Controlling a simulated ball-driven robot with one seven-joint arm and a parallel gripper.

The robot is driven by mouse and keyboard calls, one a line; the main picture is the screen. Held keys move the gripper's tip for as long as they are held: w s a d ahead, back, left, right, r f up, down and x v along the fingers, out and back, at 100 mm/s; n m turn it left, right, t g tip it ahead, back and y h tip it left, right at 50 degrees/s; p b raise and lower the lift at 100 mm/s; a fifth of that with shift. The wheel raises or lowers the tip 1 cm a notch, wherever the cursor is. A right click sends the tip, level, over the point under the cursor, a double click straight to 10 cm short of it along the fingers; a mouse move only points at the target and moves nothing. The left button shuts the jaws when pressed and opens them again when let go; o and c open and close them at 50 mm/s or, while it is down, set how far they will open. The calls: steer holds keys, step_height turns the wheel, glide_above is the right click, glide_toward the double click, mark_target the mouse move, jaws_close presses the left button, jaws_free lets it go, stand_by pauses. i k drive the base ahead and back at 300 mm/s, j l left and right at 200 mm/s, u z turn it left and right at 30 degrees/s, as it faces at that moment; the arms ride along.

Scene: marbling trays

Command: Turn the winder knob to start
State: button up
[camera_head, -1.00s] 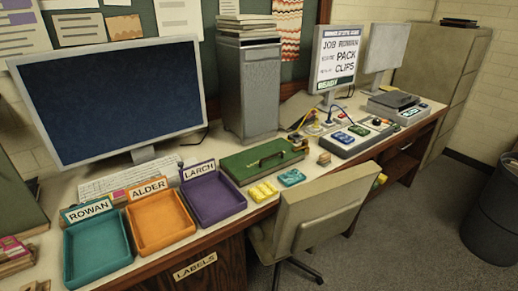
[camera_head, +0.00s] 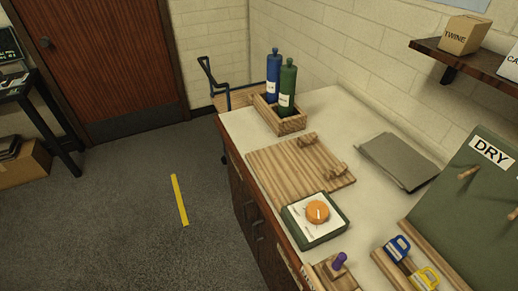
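An orange round knob (camera_head: 317,211) sits on the white dial face of a green box (camera_head: 325,239) on the counter, with a pale pointer mark on it. A purple knob (camera_head: 339,261) stands upright on a small wooden block (camera_head: 328,278) nearer the front, partly cut off by the frame's bottom edge. I cannot tell from labels which of the two is the winder knob. My gripper is not in view.
A slatted wooden board (camera_head: 280,172) lies behind the green box. A wooden crate (camera_head: 290,124) holds a blue bottle (camera_head: 273,75) and a green bottle (camera_head: 288,85). A grey flat sheet (camera_head: 398,160) and blue and yellow handled items (camera_head: 397,247) lie right. Floor (camera_head: 140,215) left is open.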

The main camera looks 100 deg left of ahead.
mark_target(316, 212)
steer(key=l+u, duration=0.1)
steer(key=u, duration=0.35)
steer(key=k+u, duration=0.1)
steer(key=u, duration=0.4)
steer(key=k+l+u, duration=0.1)
steer(key=u, duration=0.8)
steer(key=k+u, duration=0.1)
steer(key=k, duration=0.15)
steer(key=i, duration=0.45)
